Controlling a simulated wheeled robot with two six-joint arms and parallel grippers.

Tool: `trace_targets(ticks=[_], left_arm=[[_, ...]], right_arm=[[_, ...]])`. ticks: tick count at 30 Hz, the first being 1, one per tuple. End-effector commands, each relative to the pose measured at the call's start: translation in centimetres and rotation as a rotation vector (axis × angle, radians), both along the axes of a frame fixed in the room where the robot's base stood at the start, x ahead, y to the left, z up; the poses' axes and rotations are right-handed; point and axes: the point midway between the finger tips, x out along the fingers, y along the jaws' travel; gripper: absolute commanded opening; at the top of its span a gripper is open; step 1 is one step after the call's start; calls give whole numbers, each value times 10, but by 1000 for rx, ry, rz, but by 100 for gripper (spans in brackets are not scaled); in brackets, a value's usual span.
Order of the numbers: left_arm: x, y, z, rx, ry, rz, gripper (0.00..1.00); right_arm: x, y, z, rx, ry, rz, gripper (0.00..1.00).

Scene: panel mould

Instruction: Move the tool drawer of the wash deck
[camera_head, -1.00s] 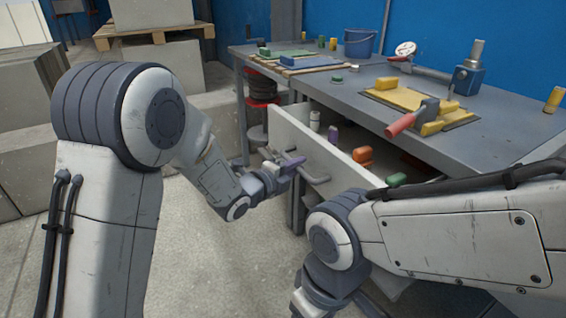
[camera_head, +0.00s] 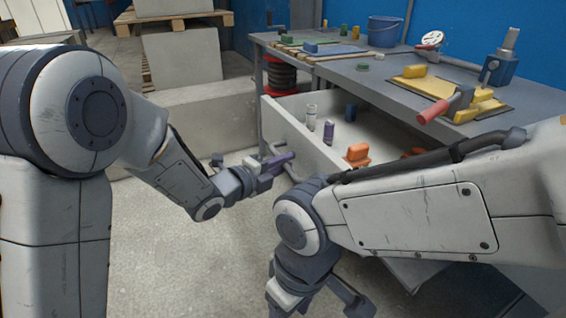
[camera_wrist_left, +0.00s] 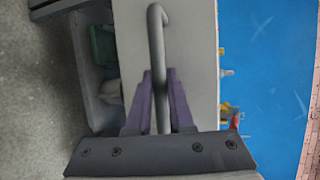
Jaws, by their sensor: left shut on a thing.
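The tool drawer (camera_head: 286,126) of the grey wash deck (camera_head: 345,79) stands pulled out, its pale front panel towards me. My left gripper (camera_head: 281,162) is at the drawer's bar handle (camera_head: 292,174). In the left wrist view its purple fingers (camera_wrist_left: 161,105) are shut on the handle bar (camera_wrist_left: 156,45), one on each side, with the pale drawer front (camera_wrist_left: 200,60) behind. My right gripper (camera_head: 315,300) hangs low in front of the drawer, cut by the frame's bottom edge; its fingertips do not show clearly.
The drawer holds a white bottle (camera_head: 311,116), a purple item (camera_head: 328,132), a blue item (camera_head: 350,112) and an orange item (camera_head: 357,154). Bare floor (camera_head: 190,260) lies in front.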

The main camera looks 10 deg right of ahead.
Motion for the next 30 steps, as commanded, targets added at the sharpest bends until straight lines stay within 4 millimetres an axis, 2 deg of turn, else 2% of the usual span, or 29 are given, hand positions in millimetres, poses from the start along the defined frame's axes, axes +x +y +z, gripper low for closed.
trace_targets(ticks=[2,3,4,5,17,30], left_arm=[[1,1,0,1,1,3,0],[1,1,0,1,1,3,31],[1,1,0,0,1,3,43],[1,1,0,0,1,2,50],[-3,6,2,1,0,4,50],[-53,66,17,1,1,8,50]], right_arm=[[0,0,0,0,0,0,64],[0,0,0,0,0,0,64],[0,0,0,0,0,0,64],[0,0,0,0,0,0,64],[0,0,2,0,0,0,64],[0,0,16,0,0,0,64]])
